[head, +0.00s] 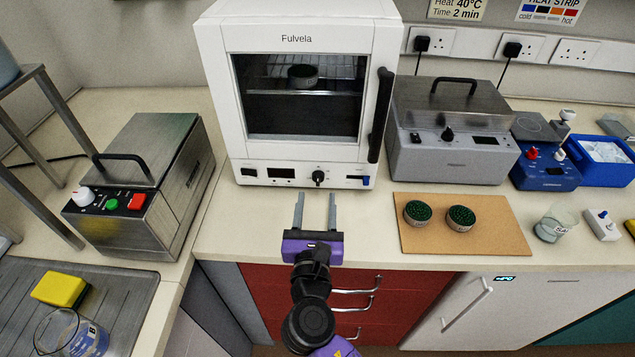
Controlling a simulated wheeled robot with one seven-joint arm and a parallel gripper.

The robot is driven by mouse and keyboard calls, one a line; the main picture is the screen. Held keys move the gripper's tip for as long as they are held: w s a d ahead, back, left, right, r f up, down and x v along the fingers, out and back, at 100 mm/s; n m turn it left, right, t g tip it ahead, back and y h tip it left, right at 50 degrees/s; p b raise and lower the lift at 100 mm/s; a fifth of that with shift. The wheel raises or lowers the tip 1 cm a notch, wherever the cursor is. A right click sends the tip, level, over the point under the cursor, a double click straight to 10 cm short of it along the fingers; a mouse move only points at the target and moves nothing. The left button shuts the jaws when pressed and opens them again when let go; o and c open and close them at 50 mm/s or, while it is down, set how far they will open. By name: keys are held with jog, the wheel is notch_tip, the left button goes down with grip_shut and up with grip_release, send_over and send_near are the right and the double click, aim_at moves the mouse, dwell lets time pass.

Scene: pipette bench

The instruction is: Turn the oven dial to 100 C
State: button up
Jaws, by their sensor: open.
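The white oven (299,90), marked Fulvela, stands on the bench with its door closed. Its black dial (318,177) is on the lower front panel, between a small dark display (281,173) and a blue switch or lever (365,181). The dial's setting is too small to read. My gripper (315,196) is open and empty, with its two grey fingers pointing at the oven, just in front of and below the dial in the picture. I cannot tell whether a finger touches the panel. A dark round dish (302,76) sits on the rack inside.
A steel bath with a white knob (140,180) stands left of the oven. A grey lidded unit (448,130) stands right.

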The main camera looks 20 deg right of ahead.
aim_at(318, 180)
jog(key=x, duration=0.5)
jog(key=shift+w+d, duration=0.15)
jog(key=shift+w, duration=0.2)
jog(key=shift+c, duration=0.2)
grip_shut()
